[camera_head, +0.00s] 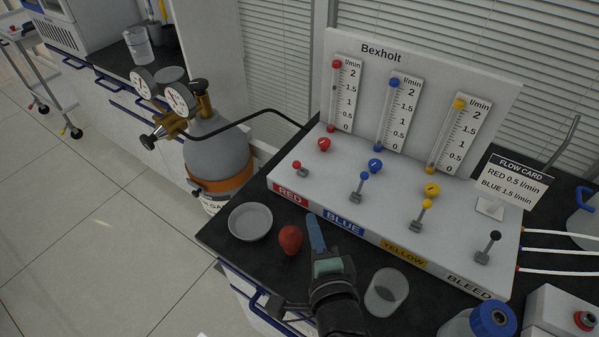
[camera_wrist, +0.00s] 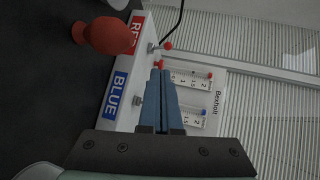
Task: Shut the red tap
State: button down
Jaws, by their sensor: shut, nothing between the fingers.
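The red tap (camera_head: 299,169) is a small lever with a red ball end above the RED label (camera_head: 290,195) on the white Bexholt flow panel (camera_head: 350,60). My gripper (camera_head: 313,222) is shut and empty, in front of the panel between the RED and BLUE labels, apart from the tap. Its blue fingers (camera_wrist: 158,72) are together in the wrist view.
The blue tap (camera_head: 363,177), yellow tap (camera_head: 426,204) and black-ended bleed lever (camera_head: 494,236) stand to the right. A gas cylinder (camera_head: 218,150) stands left.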

aim_at(298, 168)
jog(key=shift+w, duration=0.15)
jog(key=r+x, duration=0.1)
jog(key=x, duration=1.2)
jog(key=shift+w, duration=0.45)
jog(key=shift+r+p, duration=0.15)
jog(key=shift+p, duration=0.25)
jog(key=shift+r+p, duration=0.15)
jog(key=shift+p, duration=0.15)
jog(key=shift+w+p, duration=0.1)
jog(key=shift+p, duration=0.2)
